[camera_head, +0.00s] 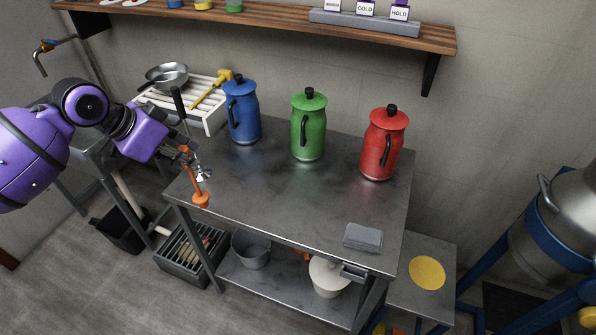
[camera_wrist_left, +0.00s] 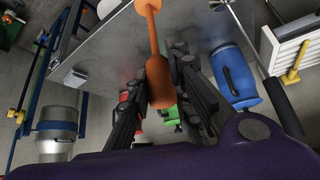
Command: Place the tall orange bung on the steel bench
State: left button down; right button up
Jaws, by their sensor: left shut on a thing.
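The tall orange bung (camera_head: 201,199) is at the left edge of the steel bench (camera_head: 270,199) in the head view. It has a thin stem and wider ends. My left gripper (camera_head: 196,170) is shut on its upper part. In the left wrist view the bung (camera_wrist_left: 154,35) runs up from between the fingers of my left gripper (camera_wrist_left: 160,75), with the bench top behind it. The bung looks roughly upright, its lower end at or just over the bench top; I cannot tell whether it touches. My right gripper is not in view.
A blue jug (camera_head: 242,112), a green jug (camera_head: 308,128) and a red jug (camera_head: 383,145) stand along the bench's back. A grey folded cloth (camera_head: 363,238) lies near the front right. The bench's middle is clear. A white drying rack (camera_head: 208,111) with a pan stands behind left.

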pick_arm(q)
jog(key=w+a+r, duration=0.2)
jog(key=a+r, duration=0.2)
jog(key=r, duration=0.3)
jog(key=w+d+f, duration=0.8)
jog(key=d+f, duration=0.3)
jog(key=f, duration=0.1)
jog(key=shift+d+f, duration=0.2)
jog(key=shift+f, duration=0.15)
jog(key=c, duration=1.6)
grip_release()
jog(key=v, duration=1.2)
jog(key=shift+d+r+p, duration=0.1)
jog(key=shift+p, duration=0.3)
